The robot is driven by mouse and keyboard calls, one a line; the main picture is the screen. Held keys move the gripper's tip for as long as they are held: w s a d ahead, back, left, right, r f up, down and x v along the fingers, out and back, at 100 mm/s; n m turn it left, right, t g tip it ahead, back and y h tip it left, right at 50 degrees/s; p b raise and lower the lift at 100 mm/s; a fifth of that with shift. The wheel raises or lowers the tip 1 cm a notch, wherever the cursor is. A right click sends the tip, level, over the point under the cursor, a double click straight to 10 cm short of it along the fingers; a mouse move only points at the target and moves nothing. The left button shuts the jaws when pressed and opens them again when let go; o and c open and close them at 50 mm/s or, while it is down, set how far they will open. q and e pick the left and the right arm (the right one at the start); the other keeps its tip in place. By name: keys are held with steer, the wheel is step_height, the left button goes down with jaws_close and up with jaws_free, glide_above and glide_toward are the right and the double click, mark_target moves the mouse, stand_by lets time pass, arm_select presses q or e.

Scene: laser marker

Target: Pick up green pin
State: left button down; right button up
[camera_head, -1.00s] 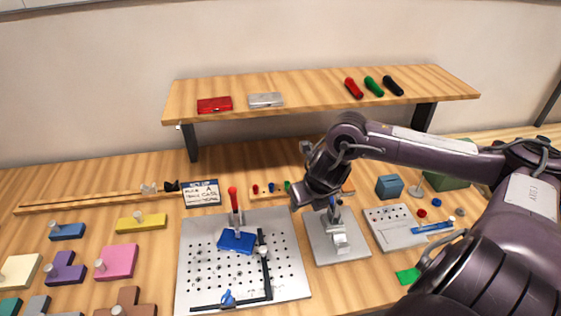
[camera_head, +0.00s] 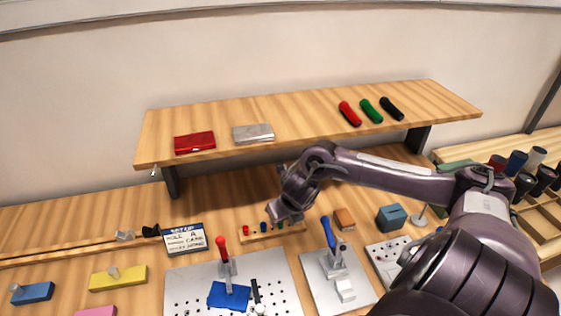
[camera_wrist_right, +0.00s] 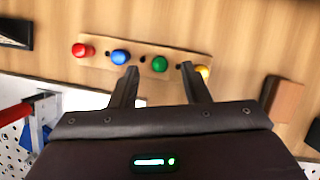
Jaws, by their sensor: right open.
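The green pin (camera_wrist_right: 160,64) stands in a small wooden rack (camera_wrist_right: 95,47), between a blue pin (camera_wrist_right: 120,57) and a yellow pin (camera_wrist_right: 203,72). A red pin (camera_wrist_right: 82,50) is at the rack's left end. My right gripper (camera_wrist_right: 160,76) is open and empty, its fingertips on either side of the green pin in the wrist view. I cannot tell how far above it they are. In the head view the gripper (camera_head: 284,217) is over the rack (camera_head: 258,237), and the green pin (camera_head: 281,224) shows just below it. My left gripper is not in view.
A clamp with a blue handle (camera_head: 328,233) stands close right of the gripper, and a red-handled clamp (camera_head: 222,246) is in front. A wooden shelf (camera_head: 310,110) overhangs behind. A brown block (camera_head: 344,219) and a teal box (camera_head: 390,217) are to the right.

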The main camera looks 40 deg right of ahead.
steer(key=shift+x, duration=1.25)
steer(key=shift+c, duration=0.9)
jaws_close()
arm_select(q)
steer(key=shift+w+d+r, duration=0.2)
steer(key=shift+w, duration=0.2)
arm_select(e)
steer(key=shift+r, duration=0.1)
